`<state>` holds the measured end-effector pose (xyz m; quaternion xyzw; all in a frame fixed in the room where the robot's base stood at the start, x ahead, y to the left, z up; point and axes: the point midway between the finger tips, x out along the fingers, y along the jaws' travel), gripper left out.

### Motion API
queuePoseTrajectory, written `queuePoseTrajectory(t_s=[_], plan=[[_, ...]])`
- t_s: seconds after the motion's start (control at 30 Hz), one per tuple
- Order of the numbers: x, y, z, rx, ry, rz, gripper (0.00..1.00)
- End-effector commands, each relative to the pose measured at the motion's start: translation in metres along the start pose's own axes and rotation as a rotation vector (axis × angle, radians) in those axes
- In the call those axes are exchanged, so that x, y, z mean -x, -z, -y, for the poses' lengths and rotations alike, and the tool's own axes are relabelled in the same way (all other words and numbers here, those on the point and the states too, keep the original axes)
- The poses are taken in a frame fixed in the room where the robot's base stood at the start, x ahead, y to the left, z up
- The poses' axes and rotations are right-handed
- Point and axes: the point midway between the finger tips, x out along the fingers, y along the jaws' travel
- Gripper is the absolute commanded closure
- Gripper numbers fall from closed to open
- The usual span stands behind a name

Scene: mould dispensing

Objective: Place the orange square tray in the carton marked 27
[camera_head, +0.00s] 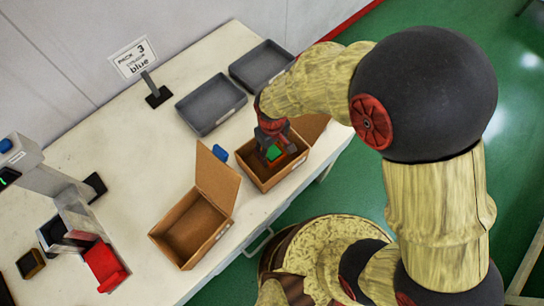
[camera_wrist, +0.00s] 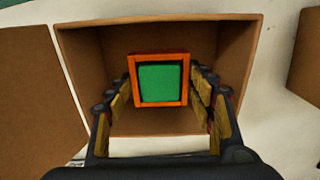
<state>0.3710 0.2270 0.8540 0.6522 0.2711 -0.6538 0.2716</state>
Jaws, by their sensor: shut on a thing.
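The orange square tray (camera_wrist: 160,57) has an orange rim around a bright green middle. My gripper (camera_wrist: 160,88) is shut on it, with a finger on its left and right sides. In the wrist view both are framed by the walls of an open brown carton (camera_wrist: 85,60). In the head view my gripper (camera_head: 272,150) reaches down into this right-hand carton (camera_head: 286,175), and the green patch shows between the fingers. I cannot tell whether the tray touches the carton floor. No number 27 is readable on either carton.
A second open carton (camera_head: 190,232), empty, stands to the left with a raised flap. Two grey bins (camera_head: 211,104) (camera_head: 262,65) lie behind. A red holder (camera_head: 104,266) is at lower left.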

Motion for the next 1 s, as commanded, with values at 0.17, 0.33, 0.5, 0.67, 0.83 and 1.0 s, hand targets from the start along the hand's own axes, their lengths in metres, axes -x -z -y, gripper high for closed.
queuePoseTrajectory(t_s=[0.17, 0.33, 0.5, 0.67, 0.83, 1.0], plan=[[-0.024, 0.000, 0.000, 0.000, 0.000, 0.000, 0.79], [-0.046, 0.001, 0.000, 0.000, 0.000, -0.002, 0.79], [-0.045, 0.002, 0.000, 0.000, -0.001, -0.004, 0.79], [-0.047, 0.001, 0.000, 0.000, -0.001, -0.003, 0.79], [-0.049, 0.001, 0.000, 0.000, 0.000, -0.002, 0.40], [-0.049, 0.001, 0.000, 0.000, 0.000, -0.002, 0.31]])
